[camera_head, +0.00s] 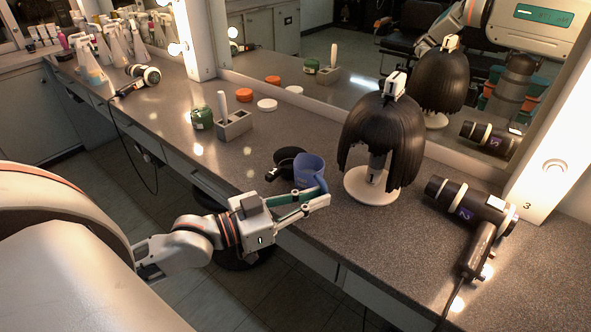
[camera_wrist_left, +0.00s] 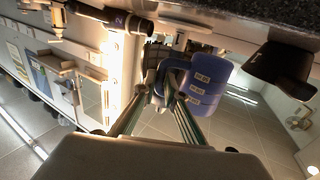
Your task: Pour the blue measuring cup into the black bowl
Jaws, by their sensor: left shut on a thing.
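The blue measuring cup (camera_head: 309,172) is held just above the near part of the counter, left of the wig stand. It looks upright in the head view; its contents are hidden. It also shows in the left wrist view (camera_wrist_left: 207,84), with pale labels on its side. My left gripper (camera_head: 322,197) is shut on the cup's handle; its fingers (camera_wrist_left: 166,84) close there in the left wrist view. The black bowl (camera_head: 287,156) sits just behind and left of the cup, partly hidden by it. My right gripper is not in view.
A black wig (camera_head: 384,128) on a white stand (camera_head: 362,190) is close right of the cup. A green jar (camera_head: 202,117) and grey holder (camera_head: 234,126) stand behind left. A mirror (camera_head: 330,60) borders the counter's back.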

